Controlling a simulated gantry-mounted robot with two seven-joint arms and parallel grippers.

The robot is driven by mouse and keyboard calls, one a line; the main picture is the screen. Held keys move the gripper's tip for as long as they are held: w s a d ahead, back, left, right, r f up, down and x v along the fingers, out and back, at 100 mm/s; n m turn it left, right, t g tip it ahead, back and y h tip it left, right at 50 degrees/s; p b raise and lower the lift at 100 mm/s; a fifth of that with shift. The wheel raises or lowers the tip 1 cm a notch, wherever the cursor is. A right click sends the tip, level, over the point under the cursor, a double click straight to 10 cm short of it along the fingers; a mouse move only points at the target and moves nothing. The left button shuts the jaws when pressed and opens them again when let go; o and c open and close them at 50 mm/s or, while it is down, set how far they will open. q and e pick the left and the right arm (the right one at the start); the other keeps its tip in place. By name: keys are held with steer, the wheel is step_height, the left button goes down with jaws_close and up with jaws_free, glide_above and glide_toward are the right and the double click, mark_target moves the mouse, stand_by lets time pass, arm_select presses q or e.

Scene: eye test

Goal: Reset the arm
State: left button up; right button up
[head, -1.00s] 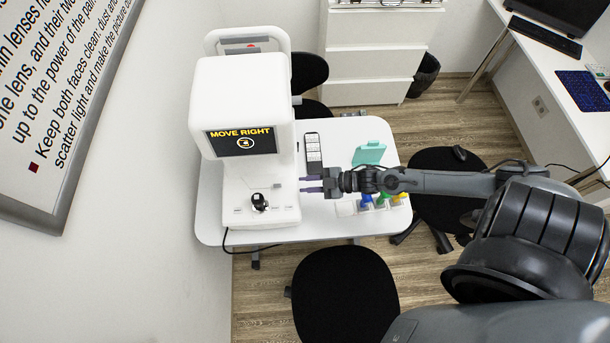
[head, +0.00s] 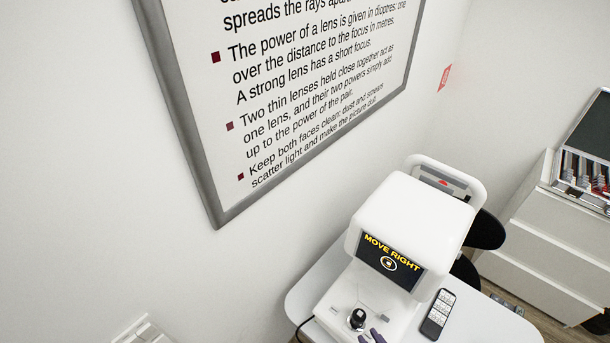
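The white eye-test machine (head: 418,215) stands on the white table. Its dark screen (head: 390,262) reads "MOVE RIGHT" above a small round mark. A short black joystick (head: 357,318) stands on its base. My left gripper is not in view.
A dark handheld device with pale buttons (head: 438,314) lies on the table (head: 478,323), right of the machine. White drawers (head: 556,246) with an open case (head: 588,158) on top stand at the right. A framed text board (head: 310,80) hangs on the left wall.

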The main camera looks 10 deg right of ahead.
steer(key=s+d+r+m+g+h, duration=0.1)
steer(key=s+g+h, duration=0.1)
steer(key=s+g, duration=0.3)
steer(key=s+d+r+m+g+h, duration=0.1)
steer(key=s+d+r+g, duration=0.1)
steer(key=s+g, duration=0.35)
step_height(320, 180, up, 17)
steer(key=s+t+p, duration=0.1)
steer(key=p, duration=1.6)
steer(key=shift+s, duration=0.15)
steer(key=shift+t, duration=0.25)
